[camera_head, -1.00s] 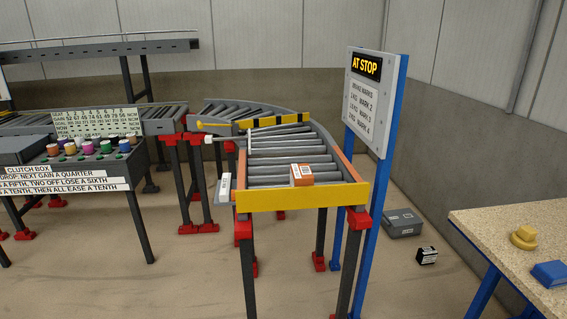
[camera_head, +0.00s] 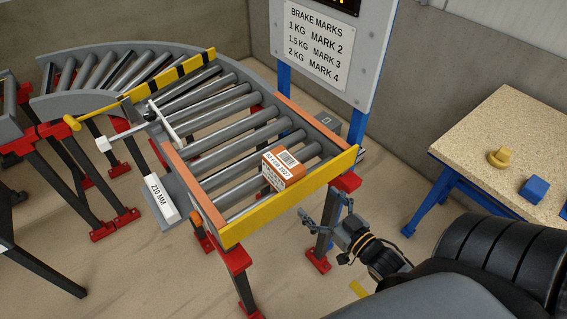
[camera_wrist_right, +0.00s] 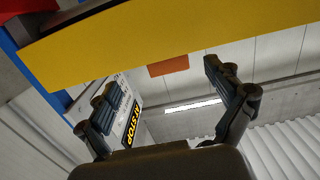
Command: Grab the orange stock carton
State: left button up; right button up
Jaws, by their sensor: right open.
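The orange stock carton (camera_head: 281,176), with a white barcode label on top, sits on the conveyor rollers against the yellow end bar (camera_head: 240,231). My right gripper (camera_head: 323,209) is open and empty, outside the end bar, to the right of and lower than the carton. In the right wrist view its two fingers (camera_wrist_right: 157,84) are spread below the yellow bar (camera_wrist_right: 130,42). A small orange patch (camera_wrist_right: 168,66) shows past the bar's edge, likely the carton, mostly hidden. My left gripper is not in view.
The "AT STOP" sign board (camera_head: 376,50) on blue posts stands behind the conveyor's right side. A table (camera_head: 500,120) with yellow and blue items is at right. A "210 MM" block (camera_head: 162,197) sits on the conveyor's left. Red-footed legs stand below.

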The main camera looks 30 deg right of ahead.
aim_at(284, 162)
jog(key=shift+t, duration=0.4)
jog(key=w+r, duration=0.1)
jog(key=w, duration=0.1)
jog(key=w+r+p, duration=0.1)
jog(key=w, duration=0.2)
jog(key=w+a+r, duration=0.1)
jog(key=w, duration=0.2)
jog(key=shift+w+r+p, duration=0.25)
jog(key=shift+r+p, duration=0.1)
jog(key=shift+p, duration=0.05)
jog(key=shift+w+a, duration=0.15)
jog(key=shift+w, duration=0.35)
jog(key=shift+w+p, duration=0.4)
jog(key=w, duration=0.1)
jog(key=w+p, duration=0.1)
jog(key=w, duration=0.1)
jog(key=shift+w+a+f, duration=0.1)
jog(key=shift+w+f, duration=0.05)
jog(key=shift+w, duration=0.1)
jog(key=shift+w+f, duration=0.1)
jog(key=shift+w, duration=0.25)
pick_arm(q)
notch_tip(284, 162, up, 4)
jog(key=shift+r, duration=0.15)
pick_arm(e)
jog(key=shift+s, duration=0.1)
jog(key=shift+c, duration=0.3)
jog(key=c, duration=1.3)
